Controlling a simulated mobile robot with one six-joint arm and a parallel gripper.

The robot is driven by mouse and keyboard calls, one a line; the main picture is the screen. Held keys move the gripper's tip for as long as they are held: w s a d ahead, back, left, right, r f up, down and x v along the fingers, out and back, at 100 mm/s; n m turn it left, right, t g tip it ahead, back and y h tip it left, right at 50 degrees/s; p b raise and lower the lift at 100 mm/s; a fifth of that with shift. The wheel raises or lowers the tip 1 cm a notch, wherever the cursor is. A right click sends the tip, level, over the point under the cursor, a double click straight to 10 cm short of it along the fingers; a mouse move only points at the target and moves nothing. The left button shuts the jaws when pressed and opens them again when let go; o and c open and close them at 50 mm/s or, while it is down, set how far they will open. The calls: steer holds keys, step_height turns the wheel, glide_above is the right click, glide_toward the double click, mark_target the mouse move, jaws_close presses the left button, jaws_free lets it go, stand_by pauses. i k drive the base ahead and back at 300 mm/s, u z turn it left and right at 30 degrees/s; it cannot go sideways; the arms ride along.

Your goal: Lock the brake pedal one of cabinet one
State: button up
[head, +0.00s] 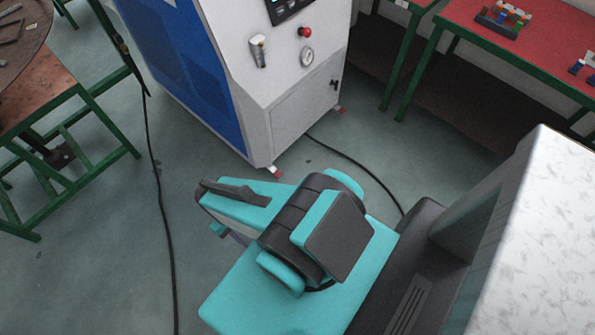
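A white and blue cabinet (295,125) stands at the upper middle. Two small red brake pedals show at its base: one (277,173) at the near bottom corner and one (342,110) at the right bottom corner. Both look small, and I cannot tell whether either is pressed down or raised. No label shows which is pedal one. My turquoise and black arm is folded in the lower middle, in front of the cabinet and apart from it. I cannot make out my gripper's fingers in this view.
A black cable (360,170) runs on the floor from the cabinet's base; another (160,200) runs down the left. Green-framed tables stand left (95,105) and upper right (425,50). The right one has a red top. Open grey-green floor (215,160) lies before the cabinet.

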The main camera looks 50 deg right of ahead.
mark_target(277, 173)
steer(key=z, duration=0.5)
steer(key=k, duration=1.35)
steer(key=u, duration=0.6)
steer(key=i, duration=1)
steer(key=z, duration=0.15)
